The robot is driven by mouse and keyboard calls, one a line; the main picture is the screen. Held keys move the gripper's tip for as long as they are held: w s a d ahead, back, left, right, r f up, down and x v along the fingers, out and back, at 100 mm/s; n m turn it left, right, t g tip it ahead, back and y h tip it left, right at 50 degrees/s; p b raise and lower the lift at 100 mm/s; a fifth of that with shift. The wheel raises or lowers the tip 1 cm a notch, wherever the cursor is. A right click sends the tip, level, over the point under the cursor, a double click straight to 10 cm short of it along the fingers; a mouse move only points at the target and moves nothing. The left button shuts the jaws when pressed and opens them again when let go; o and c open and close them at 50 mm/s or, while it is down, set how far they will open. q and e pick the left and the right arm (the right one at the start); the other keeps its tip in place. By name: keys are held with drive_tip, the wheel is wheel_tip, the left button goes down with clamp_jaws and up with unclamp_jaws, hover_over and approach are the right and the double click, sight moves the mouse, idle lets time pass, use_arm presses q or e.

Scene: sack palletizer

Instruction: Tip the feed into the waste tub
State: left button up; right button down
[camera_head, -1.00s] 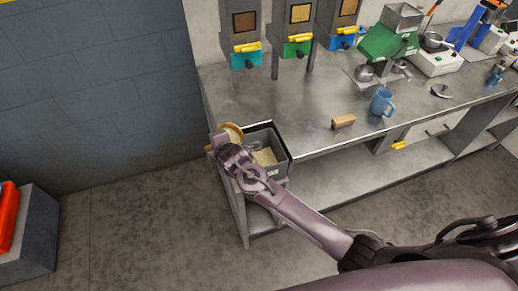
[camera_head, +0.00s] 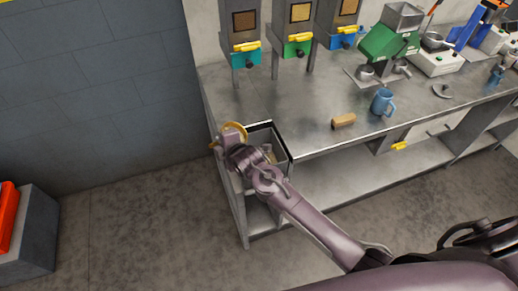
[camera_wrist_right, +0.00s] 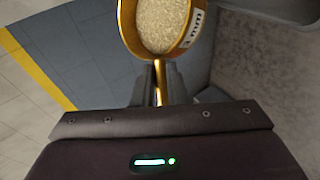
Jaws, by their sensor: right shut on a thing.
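My right gripper (camera_wrist_right: 158,88) is shut on the handle of a gold-rimmed round sieve (camera_wrist_right: 127,25) marked "3 mm". Pale granular feed (camera_wrist_right: 160,22) lies in the sieve. In the head view the sieve (camera_head: 236,129) is at the bench's near left corner, beside the left edge of a dark grey open tub (camera_head: 283,142), which I take as the waste tub. A little pale material (camera_head: 270,156) shows inside the tub; my right wrist hides much of it. My left gripper is not in view.
Three hoppers with yellow handles stand behind, including a green-based one (camera_head: 297,50). A grey box (camera_head: 38,235) with a red item stands at far left.

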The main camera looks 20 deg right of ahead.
drive_tip(key=shift+s+d+r+t+y+b, duration=0.3)
drive_tip(key=shift+d+r, duration=0.05)
drive_tip(key=shift+d, duration=0.35)
drive_tip(key=shift+s+d+r+m+t+y+b, duration=0.25)
drive_tip(key=shift+d+r+m+t+y+b, duration=0.25)
drive_tip(key=shift+d+m+y+b, duration=0.15)
idle(0.5)
drive_tip(key=shift+s+d+r+m+t+y+b, duration=0.25)
drive_tip(key=shift+d+r+m+t+y+b, duration=0.25)
drive_tip(key=shift+b, duration=0.65)
drive_tip(key=shift+s+d+r+m+t+y+b, duration=0.25)
drive_tip(key=shift+d+m+t+b, duration=0.25)
drive_tip(key=shift+b, duration=0.6)
drive_tip(key=shift+s+d+r+m+t+y+b, duration=0.15)
drive_tip(key=shift+d+m+t+y+b, duration=0.3)
drive_tip(key=shift+b, duration=0.4)
drive_tip(key=shift+s+d+r+m+t+b, duration=0.1)
drive_tip(key=shift+s+d+m+t+b, duration=0.15)
drive_tip(key=shift+d+m+t+b, duration=0.25)
drive_tip(key=shift+s+d+r+m+t+b, duration=0.1)
drive_tip(key=shift+s+d+m+t+b, duration=0.15)
drive_tip(key=shift+d, duration=0.3)
idle(0.3)
drive_tip(key=shift+s+d+m+t+y+b, duration=0.3)
drive_tip(key=shift+d+m+t+b, duration=0.6)
drive_tip(key=shift+b, duration=0.55)
